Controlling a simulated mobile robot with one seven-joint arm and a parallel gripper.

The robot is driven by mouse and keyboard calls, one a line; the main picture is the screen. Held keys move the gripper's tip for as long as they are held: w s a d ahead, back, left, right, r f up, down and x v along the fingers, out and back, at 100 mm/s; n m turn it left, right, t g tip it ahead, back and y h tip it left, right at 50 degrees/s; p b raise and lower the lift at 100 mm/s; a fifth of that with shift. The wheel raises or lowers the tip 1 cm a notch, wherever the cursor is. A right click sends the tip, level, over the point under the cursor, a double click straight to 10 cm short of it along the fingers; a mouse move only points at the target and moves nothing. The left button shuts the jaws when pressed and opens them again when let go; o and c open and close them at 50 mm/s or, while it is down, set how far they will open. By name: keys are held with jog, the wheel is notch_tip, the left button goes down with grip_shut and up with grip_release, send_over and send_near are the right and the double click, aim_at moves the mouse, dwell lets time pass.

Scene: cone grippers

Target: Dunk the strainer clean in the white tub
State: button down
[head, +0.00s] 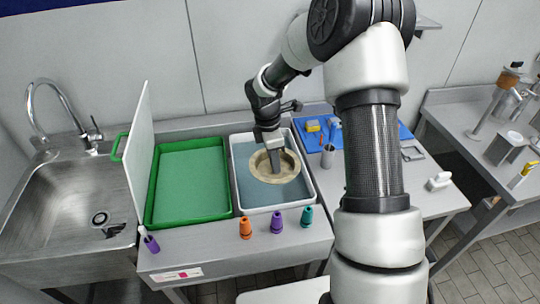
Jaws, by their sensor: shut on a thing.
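The white tub (314,199) stands on the steel counter, filled with blue-grey liquid (258,194). The strainer (290,177), a round beige bowl with a wide rim, is inside the tub, its rim facing up. How deep it sits in the liquid is hard to tell. My gripper (275,165) points down over the tub, its fingers reaching into the strainer's bowl, and it is shut on the strainer. The exact contact point is too small to make out.
A green tray (150,200) stands left of the tub, beside an upright white panel (139,150) and a sink (75,205). Orange (245,228), purple (276,221) and teal (306,216) cone-shaped pieces stand along the front. A blue mat (312,144) with small items lies right.

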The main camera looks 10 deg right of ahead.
jog(key=w+n, duration=0.1)
jog(key=n, duration=0.1)
jog(key=w+f+n, duration=0.1)
jog(key=n, duration=0.1)
jog(key=w+n, duration=0.1)
jog(key=n, duration=0.1)
jog(key=shift+w+f+n+t, duration=0.25)
jog(key=shift+w+n+t, duration=0.1)
jog(key=shift+n+t, duration=0.05)
jog(key=shift+w+f+n, duration=0.3)
jog(key=shift+w+n, duration=0.1)
jog(key=shift+n, duration=0.5)
notch_tip(320, 180, down, 13)
jog(key=b, duration=1)
jog(key=shift+r+b, duration=0.1)
jog(key=shift+b, duration=0.2)
jog(key=shift+r, duration=0.15)
dwell(0.7)
notch_tip(320, 180, up, 12)
jog(key=p, duration=1)
dwell(1.2)
jog(key=shift+r+p, duration=1.6)
jog(key=shift+r, duration=0.35)
